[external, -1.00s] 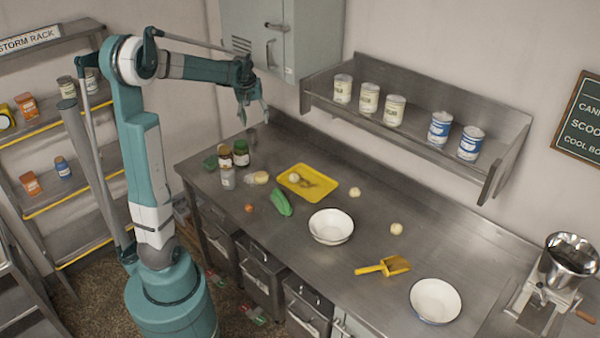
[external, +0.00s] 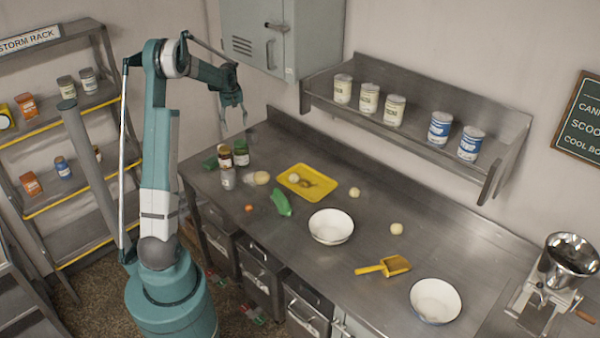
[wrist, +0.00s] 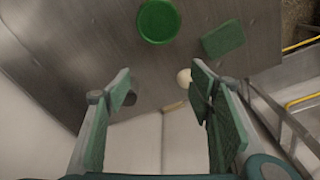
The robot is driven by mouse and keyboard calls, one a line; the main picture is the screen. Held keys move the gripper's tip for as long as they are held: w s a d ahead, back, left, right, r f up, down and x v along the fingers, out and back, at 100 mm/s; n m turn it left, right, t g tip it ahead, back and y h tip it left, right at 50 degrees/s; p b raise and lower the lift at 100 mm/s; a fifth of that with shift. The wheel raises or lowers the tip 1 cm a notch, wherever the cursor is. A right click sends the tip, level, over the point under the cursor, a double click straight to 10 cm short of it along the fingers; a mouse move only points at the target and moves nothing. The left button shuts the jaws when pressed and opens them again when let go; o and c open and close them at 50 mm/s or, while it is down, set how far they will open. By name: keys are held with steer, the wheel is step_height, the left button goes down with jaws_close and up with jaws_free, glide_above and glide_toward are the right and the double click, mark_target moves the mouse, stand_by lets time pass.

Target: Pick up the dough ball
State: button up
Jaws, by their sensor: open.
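Pale, round dough-like balls lie on the steel counter in the external view: one (external: 354,192) right of the yellow tray (external: 329,193), another (external: 397,229) nearer the front right. A third pale ball (external: 294,178) lies in the tray beside a brownish item. I cannot tell which is the dough ball meant. My gripper (external: 233,116) is open and empty, raised above the counter's left end, well away from these balls. In the wrist view my open gripper (wrist: 160,84) has a small pale round thing (wrist: 184,77) beside its right finger; I cannot tell what it is.
Jars (external: 241,153) and a green sponge (wrist: 223,38) crowd the counter's left end. A green pepper-like item (external: 281,202), white bowls (external: 331,226), and a yellow scoop (external: 395,265) lie farther right. A shelf of cans (external: 414,124) and a wall cabinet (external: 281,38) overhang the back.

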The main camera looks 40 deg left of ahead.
steer(key=a+f, duration=0.3)
steer(key=a, duration=0.1)
steer(key=s+a+f+n, duration=0.1)
steer(key=a+f, duration=0.3)
steer(key=s+a+f+n, duration=0.1)
steer(key=a+f, duration=0.2)
steer(key=shift+s+a+f+g+h, duration=0.1)
steer(key=shift+a+f+g+h, duration=0.1)
steer(key=shift+a+g+h, duration=0.15)
steer(key=shift+f, duration=1.25)
steer(key=shift+f, duration=0.15)
steer(key=shift+f+p, duration=0.3)
steer(key=shift+f, duration=2.2)
steer(key=shift+c, duration=0.7)
steer(key=c, duration=0.9)
